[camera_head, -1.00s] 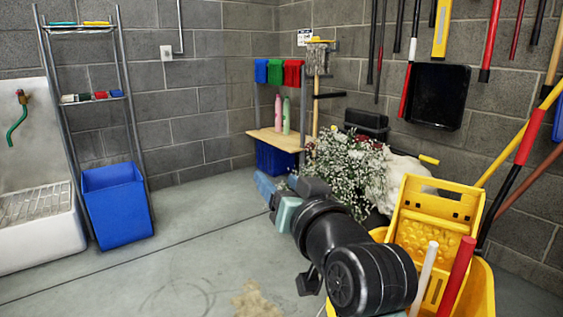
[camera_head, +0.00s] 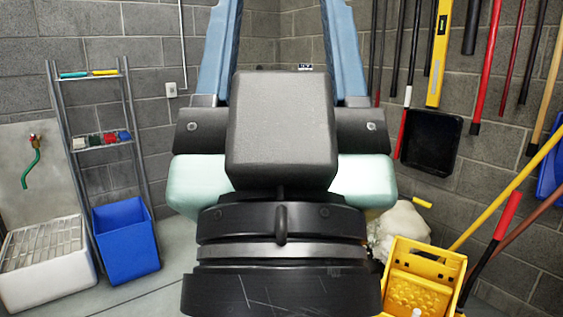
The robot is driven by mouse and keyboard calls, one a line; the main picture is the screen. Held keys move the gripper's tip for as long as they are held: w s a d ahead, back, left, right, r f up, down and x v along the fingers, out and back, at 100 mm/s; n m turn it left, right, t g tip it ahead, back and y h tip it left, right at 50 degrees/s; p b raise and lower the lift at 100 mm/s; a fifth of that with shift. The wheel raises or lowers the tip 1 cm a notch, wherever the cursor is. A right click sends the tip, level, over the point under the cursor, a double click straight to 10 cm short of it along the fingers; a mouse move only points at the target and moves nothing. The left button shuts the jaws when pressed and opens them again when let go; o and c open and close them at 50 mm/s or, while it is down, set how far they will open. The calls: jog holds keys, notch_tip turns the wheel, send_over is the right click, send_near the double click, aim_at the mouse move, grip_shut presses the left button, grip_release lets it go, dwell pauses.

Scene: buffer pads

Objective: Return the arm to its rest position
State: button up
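My gripper (camera_head: 281,12) fills the middle of the head view, close to the camera and pointing up and away. Its two blue fingers stand wide apart and run out of the top of the picture, so their very tips are cut off. Only grey block wall shows between the visible parts of the fingers, and nothing is held there. The dark wrist below the fingers covers the middle of the room, hiding the wooden-topped stand and most of the white flowers.
A blue bin (camera_head: 125,243) stands under a metal shelf rack (camera_head: 103,141) at left, beside a white sink (camera_head: 47,262). A yellow mop bucket (camera_head: 422,274) is close at lower right. Long-handled tools and a black dustpan (camera_head: 430,141) hang on the right wall.

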notch_tip(320, 180, up, 24)
jog(key=p, duration=2.1)
